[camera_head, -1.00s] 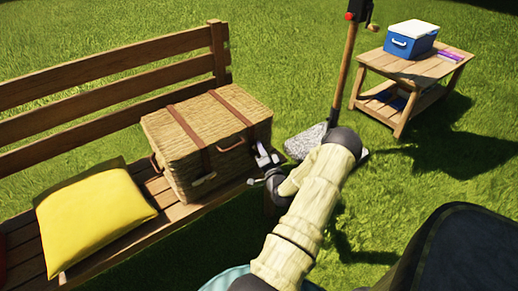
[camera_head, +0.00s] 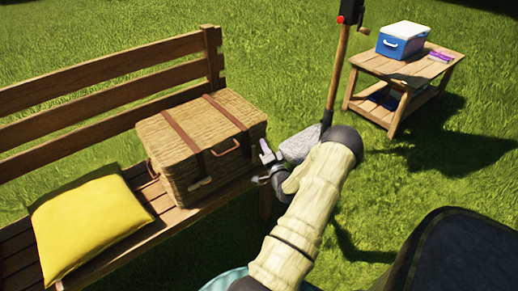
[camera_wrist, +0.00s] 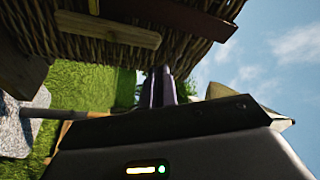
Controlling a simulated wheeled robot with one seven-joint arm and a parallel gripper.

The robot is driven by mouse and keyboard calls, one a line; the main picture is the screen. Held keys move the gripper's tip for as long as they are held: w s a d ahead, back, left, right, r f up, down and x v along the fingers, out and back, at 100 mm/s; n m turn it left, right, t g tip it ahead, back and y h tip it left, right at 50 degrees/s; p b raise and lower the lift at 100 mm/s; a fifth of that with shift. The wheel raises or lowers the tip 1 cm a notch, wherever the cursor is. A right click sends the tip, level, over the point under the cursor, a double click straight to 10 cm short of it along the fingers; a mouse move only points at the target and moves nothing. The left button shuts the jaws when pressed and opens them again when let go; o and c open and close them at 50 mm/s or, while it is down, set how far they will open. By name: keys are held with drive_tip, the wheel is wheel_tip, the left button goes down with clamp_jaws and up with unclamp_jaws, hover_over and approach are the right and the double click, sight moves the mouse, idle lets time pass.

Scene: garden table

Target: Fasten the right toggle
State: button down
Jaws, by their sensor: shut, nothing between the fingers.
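A wicker hamper (camera_head: 200,135) with two brown leather straps stands closed on the bench. My gripper (camera_head: 266,152) is just off the hamper's right end, shut and empty, with a small gap to the wicker. In the wrist view my shut fingers (camera_wrist: 163,75) point at the wicker edge, with a pale wooden bar (camera_wrist: 107,29) and a dark strap piece (camera_wrist: 185,14) near them. I cannot tell which toggle that bar is. The right toggle is not clear in the head view.
The wooden bench (camera_head: 100,82) holds a yellow cushion (camera_head: 88,225) left of the hamper. A post on a stone base (camera_head: 300,145) stands just behind my gripper. A side table (camera_head: 425,72) with a blue cooler (camera_head: 402,42) is farther back right, on open grass.

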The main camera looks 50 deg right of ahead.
drive_tip(key=p+v, duration=0.1)
drive_tip(key=v, duration=0.8)
drive_tip(key=shift+w+f, duration=0.1)
